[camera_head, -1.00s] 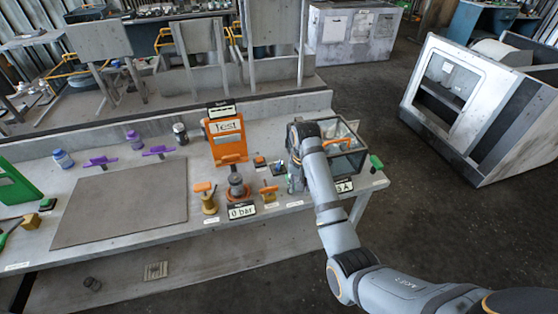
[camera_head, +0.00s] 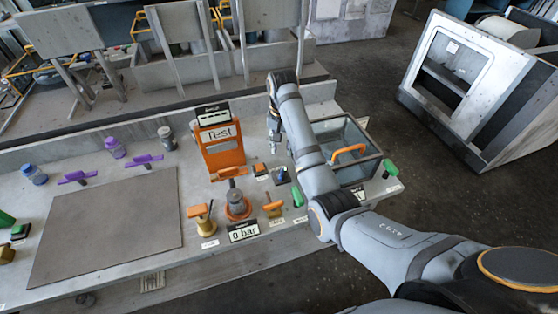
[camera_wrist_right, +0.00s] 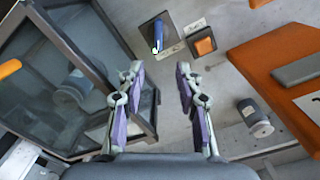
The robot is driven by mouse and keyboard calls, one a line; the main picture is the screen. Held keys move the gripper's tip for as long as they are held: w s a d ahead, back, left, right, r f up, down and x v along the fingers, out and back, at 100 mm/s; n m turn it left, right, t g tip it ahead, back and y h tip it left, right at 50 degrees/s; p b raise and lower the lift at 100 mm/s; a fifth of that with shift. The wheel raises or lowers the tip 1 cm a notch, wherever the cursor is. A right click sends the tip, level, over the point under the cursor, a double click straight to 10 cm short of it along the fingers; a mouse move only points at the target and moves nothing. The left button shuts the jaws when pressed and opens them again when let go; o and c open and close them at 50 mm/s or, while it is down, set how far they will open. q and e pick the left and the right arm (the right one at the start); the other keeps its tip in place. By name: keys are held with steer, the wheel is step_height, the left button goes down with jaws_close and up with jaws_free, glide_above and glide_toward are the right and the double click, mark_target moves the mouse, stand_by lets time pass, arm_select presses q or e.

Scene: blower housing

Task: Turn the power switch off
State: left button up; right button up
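On the bench, a small blue-handled switch (camera_head: 282,175) on a dark base sits between the orange Test stand and the glass box. In the right wrist view, the blue handle (camera_wrist_right: 158,35) lies just beyond the fingertips, with a square orange button (camera_wrist_right: 204,43) to its right. The orange button also shows in the head view (camera_head: 261,170). I cannot read which one is labelled as the power switch. My right gripper (camera_head: 274,145) is above the bench, behind the switch, pointing down. Its fingers (camera_wrist_right: 160,76) are apart and empty, touching neither control. My left gripper is out of view.
The glass box (camera_head: 368,135) with an orange handle stands close right of the switch. The orange Test stand (camera_head: 225,157) is to the left. An orange-topped valve (camera_head: 200,212) and the 0 bar display (camera_head: 243,232) are in front. The dark mat (camera_head: 110,225) is clear.

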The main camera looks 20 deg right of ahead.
mark_target(282, 170)
steer(key=f+b, duration=0.1)
steer(key=s+f+b, duration=0.1)
steer(key=f+b, duration=0.1)
steer(key=shift+f, duration=0.1)
steer(key=shift+f+p, duration=0.45)
steer(key=shift+p, duration=0.2)
steer(key=f, duration=0.5)
steer(key=shift+w, duration=0.25)
steer(key=shift+f, duration=0.5)
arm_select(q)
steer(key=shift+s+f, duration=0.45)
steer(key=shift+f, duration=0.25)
arm_select(e)
steer(key=shift+f, duration=0.1)
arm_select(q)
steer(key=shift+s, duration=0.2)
arm_select(e)
jaws_close()
